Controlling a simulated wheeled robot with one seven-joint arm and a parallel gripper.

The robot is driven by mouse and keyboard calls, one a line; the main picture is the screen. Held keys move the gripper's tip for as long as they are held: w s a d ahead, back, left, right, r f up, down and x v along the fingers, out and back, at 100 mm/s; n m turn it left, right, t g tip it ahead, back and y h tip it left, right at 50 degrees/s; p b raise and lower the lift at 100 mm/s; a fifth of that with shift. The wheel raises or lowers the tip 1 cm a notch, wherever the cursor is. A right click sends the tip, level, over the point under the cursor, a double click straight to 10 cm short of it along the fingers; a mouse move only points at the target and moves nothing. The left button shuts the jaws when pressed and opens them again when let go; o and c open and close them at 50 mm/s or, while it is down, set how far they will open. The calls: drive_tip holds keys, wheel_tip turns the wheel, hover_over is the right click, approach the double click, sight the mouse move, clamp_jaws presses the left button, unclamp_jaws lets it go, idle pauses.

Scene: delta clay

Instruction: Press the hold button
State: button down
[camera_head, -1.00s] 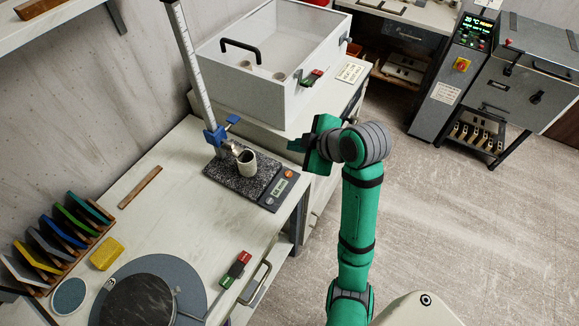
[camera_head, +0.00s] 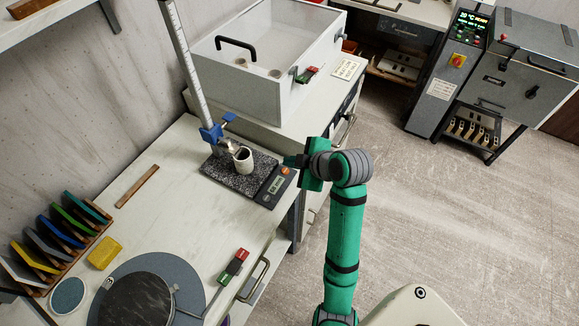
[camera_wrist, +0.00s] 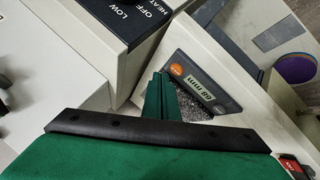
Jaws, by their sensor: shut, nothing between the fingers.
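The height gauge has a speckled base (camera_head: 222,168) and a dark panel with a lit display (camera_head: 276,186). The display (camera_wrist: 201,90) reads about 68 mm in the wrist view. I cannot read which is hold. The orange button (camera_wrist: 176,70) also shows in the wrist view, just beside my green fingers. My gripper (camera_head: 289,160) is shut and empty, close to the orange button. I cannot tell whether it touches.
A pale cup (camera_head: 244,161) stands on the gauge base under the blue clamp (camera_head: 212,134). A big pale box (camera_head: 265,80) stands behind. A red and green switch (camera_head: 233,266) is near the bench's front edge. The floor to the right is clear.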

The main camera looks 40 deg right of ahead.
drive_tip(key=shift+w+a+f, duration=0.25)
drive_tip(key=shift+a, duration=0.1)
drive_tip(key=shift+w+a, duration=0.1)
drive_tip(key=shift+a, duration=0.2)
drive_tip(key=shift+d, duration=0.3)
drive_tip(key=shift+a, duration=0.1)
idle(0.4)
idle(0.7)
drive_tip(key=shift+s+f, duration=0.25)
drive_tip(key=shift+f, duration=0.15)
